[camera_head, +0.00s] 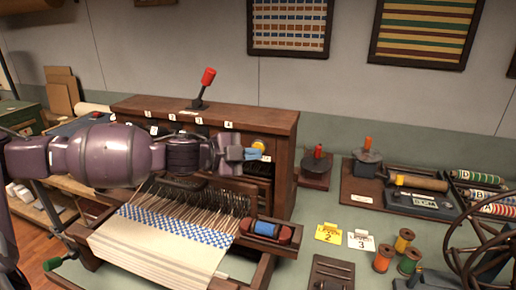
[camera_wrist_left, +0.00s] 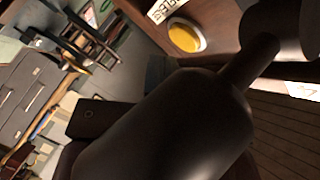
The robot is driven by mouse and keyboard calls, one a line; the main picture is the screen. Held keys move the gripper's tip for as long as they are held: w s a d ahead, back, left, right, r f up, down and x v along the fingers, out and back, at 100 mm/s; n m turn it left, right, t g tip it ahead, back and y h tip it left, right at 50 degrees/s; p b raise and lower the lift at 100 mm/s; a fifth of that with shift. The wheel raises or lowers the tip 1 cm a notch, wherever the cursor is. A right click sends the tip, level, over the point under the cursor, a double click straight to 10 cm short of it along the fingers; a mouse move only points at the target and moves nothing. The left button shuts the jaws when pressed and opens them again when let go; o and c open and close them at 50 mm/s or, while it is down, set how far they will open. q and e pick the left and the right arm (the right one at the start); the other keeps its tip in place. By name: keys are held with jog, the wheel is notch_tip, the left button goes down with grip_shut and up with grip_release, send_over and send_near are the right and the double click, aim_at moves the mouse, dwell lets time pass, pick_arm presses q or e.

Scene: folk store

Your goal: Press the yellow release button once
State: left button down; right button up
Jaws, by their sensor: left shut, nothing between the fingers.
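The yellow release button (camera_head: 259,145) is a round yellow disc on the front of the wooden loom housing (camera_head: 282,160). In the left wrist view the yellow button (camera_wrist_left: 184,37) sits in a pale ring beside a white lettered label (camera_wrist_left: 166,8). My left gripper (camera_head: 252,154) is shut and empty. Its tips are just in front of the housing and, in the head view, just below the button, overlapping its lower edge. I cannot tell whether they touch anything. Dark gripper parts fill much of the wrist view. My right gripper is not in view.
A red-knobbed lever (camera_head: 207,78) stands on top of the housing. Blue-and-white cloth (camera_head: 165,240) stretches below my left arm. A shuttle with blue thread (camera_head: 267,229) lies beside it. Yellow (camera_head: 328,233) and white (camera_head: 361,240) number cards and thread spools (camera_head: 404,240) are at right.

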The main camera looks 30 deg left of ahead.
pick_arm(q)
jog(key=s, duration=0.2)
jog(key=s+d+p, duration=0.1)
jog(key=s, duration=0.2)
dwell(0.6)
jog(key=shift+d, duration=0.1)
dwell(0.6)
